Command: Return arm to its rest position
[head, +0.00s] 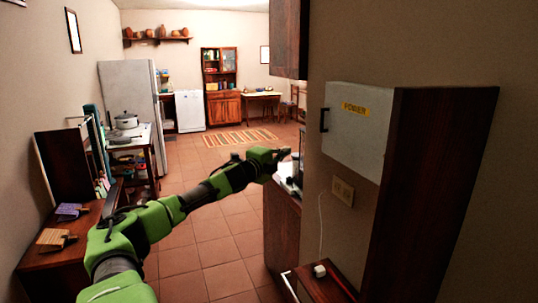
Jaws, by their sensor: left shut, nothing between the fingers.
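My left arm, green and black, comes in from the lower left and reaches forward across the middle of the head view. My left gripper (283,154) is at its far end, near the edge of the counter on the right. The gripper is small in the picture and is shut with nothing held. My right gripper does not show.
A power box (356,127) with a yellow label is on the right wall, above an outlet (342,191). A wooden counter (281,226) stands below the left gripper. A low wooden cabinet (52,262) is at left. The tiled floor (215,250) between is clear.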

